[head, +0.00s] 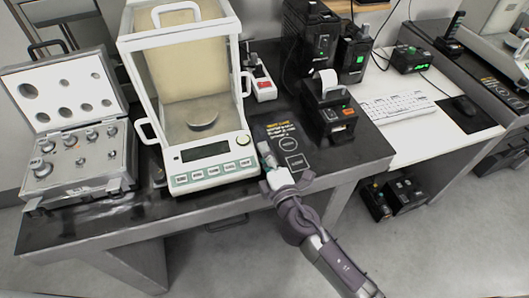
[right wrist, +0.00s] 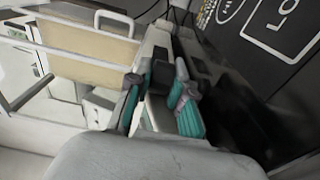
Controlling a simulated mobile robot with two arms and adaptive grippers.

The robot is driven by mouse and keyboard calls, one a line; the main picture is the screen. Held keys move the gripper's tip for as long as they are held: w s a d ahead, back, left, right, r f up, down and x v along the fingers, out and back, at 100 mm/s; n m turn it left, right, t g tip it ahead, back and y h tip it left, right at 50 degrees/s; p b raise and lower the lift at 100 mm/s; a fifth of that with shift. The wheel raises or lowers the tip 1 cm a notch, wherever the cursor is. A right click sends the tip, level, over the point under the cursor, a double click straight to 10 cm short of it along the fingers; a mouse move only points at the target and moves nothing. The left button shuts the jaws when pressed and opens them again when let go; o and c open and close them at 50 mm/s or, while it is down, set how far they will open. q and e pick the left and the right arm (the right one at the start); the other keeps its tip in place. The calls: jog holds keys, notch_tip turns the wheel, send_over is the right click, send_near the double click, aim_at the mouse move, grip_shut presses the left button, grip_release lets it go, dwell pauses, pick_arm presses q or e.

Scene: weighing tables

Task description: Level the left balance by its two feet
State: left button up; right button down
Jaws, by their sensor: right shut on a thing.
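The left balance (head: 208,152) is a white weighing scale with a tall glass case, a round pan and a front panel with a display and green-edged keys. It stands on the dark table. My right gripper (head: 267,156) is low at its right front corner. In the right wrist view the teal-padded fingers (right wrist: 160,104) are closed around a small part at the balance's edge, by a dark block (right wrist: 163,76). It appears to be the right foot, mostly hidden by the fingers. My left gripper is not in view.
An open weight case (head: 77,150) stands left of the balance. A label mat (head: 283,146) lies just right of my gripper's fingers. A black printer (head: 328,108) stands behind it. A keyboard (head: 397,106) is on the white desk at right.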

jog(key=n+y, duration=0.1)
jog(key=n+g+y, duration=0.2)
jog(key=y, duration=0.1)
jog(key=shift+w+d+p, duration=0.15)
jog(key=shift+d+p, duration=0.1)
jog(key=shift+p, duration=0.1)
jog(key=shift+n+g+y, duration=1.5)
jog(key=shift+g+y, duration=0.2)
jog(key=shift+g, duration=0.1)
jog(key=c, duration=1)
grip_release()
jog(key=shift+c, duration=0.2)
jog(key=v, duration=1.2)
